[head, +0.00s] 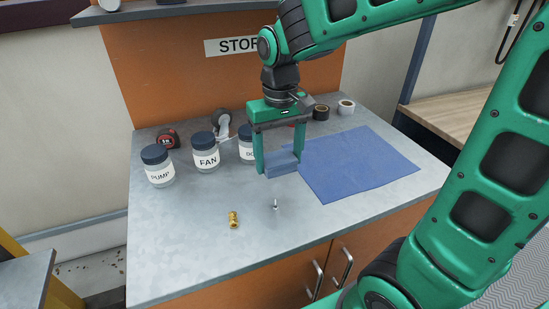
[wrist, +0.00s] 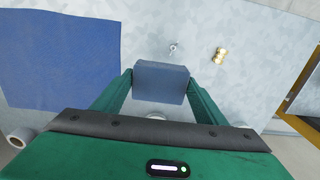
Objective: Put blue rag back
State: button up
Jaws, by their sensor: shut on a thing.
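The blue rag (head: 283,166) is a small folded grey-blue block. My gripper (head: 280,163) is shut on it, with one green finger at each end. In the wrist view the rag (wrist: 160,82) sits level between the fingers. A flat blue mat (head: 358,165) lies on the grey worktop (head: 190,235), just right of the rag in the head view. The rag is low over the worktop by the mat's left edge; I cannot tell whether it touches the surface.
Jars labelled PUMP (head: 159,168) and FAN (head: 206,153), and a third partly hidden jar (head: 246,151), stand left of my gripper. Tape rolls (head: 321,113) and a tape measure (head: 168,138) are behind.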

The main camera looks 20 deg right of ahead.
aim_at(275, 152)
jog(key=w+d+f, duration=0.1)
jog(key=w, duration=0.1)
jog(key=w+f, duration=0.2)
jog(key=w, duration=0.1)
jog(key=w+d+f, duration=0.1)
jog(key=w+f, duration=0.1)
jog(key=w, duration=0.1)
jog(key=shift+w+d+f, duration=0.15)
jog(key=shift+d, duration=0.2)
jog(key=shift+f, duration=2)
jog(key=shift+f, duration=0.1)
jog(key=o, duration=1.1)
notch_tip(275, 152, up, 12)
jog(key=shift+r, duration=0.15)
